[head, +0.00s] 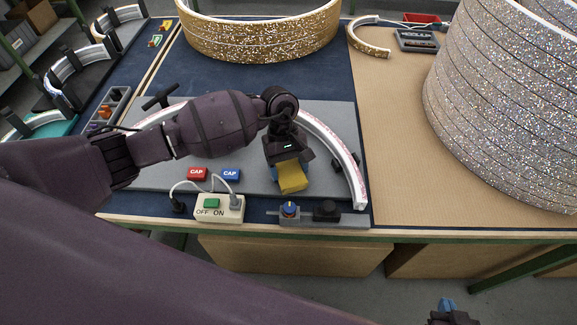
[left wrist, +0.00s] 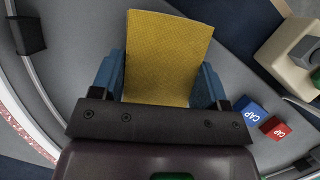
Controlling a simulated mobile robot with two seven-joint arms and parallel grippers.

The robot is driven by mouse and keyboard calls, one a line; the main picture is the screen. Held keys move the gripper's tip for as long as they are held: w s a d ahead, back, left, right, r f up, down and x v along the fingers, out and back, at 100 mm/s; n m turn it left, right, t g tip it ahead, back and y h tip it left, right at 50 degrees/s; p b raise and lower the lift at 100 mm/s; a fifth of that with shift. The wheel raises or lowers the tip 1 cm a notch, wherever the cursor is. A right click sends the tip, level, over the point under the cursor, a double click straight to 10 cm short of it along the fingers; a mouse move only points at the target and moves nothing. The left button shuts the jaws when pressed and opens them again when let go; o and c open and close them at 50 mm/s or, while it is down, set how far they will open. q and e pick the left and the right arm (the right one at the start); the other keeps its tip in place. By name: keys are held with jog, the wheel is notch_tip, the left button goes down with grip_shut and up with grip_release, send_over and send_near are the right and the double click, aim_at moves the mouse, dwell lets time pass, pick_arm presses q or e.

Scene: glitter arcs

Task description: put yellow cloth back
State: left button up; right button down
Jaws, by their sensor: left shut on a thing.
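The yellow cloth (head: 292,178) is held in my left gripper (head: 288,170), just above the grey board (head: 235,150) on the workbench. In the left wrist view the cloth (left wrist: 167,55) is a flat yellow piece between the two blue fingers of my left gripper (left wrist: 160,85), which are shut on it. A dark gripper part with a blue tip (head: 447,312) shows at the bottom right of the head view, low beyond the bench front; it looks like my right gripper, and its jaws are too small and cut off to judge.
A switch box (head: 220,208) with cables, a red cap block (head: 198,174) and a blue cap block (head: 231,174) lie left of the cloth. A knob unit (head: 290,210) sits at the front edge. A curved white strip (head: 345,160) arcs right. Large glitter rings (head: 510,100) stand at right.

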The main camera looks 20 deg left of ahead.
pick_arm(q)
jog(key=shift+r, duration=0.1)
jog(key=shift+f, duration=0.25)
jog(key=o, duration=0.8)
jog(key=shift+o, duration=0.2)
jog(key=shift+w+r, duration=0.1)
jog(key=shift+r, duration=0.35)
jog(key=v, duration=1.1)
jog(key=shift+r, duration=0.3)
jog(key=shift+a+f, duration=0.1)
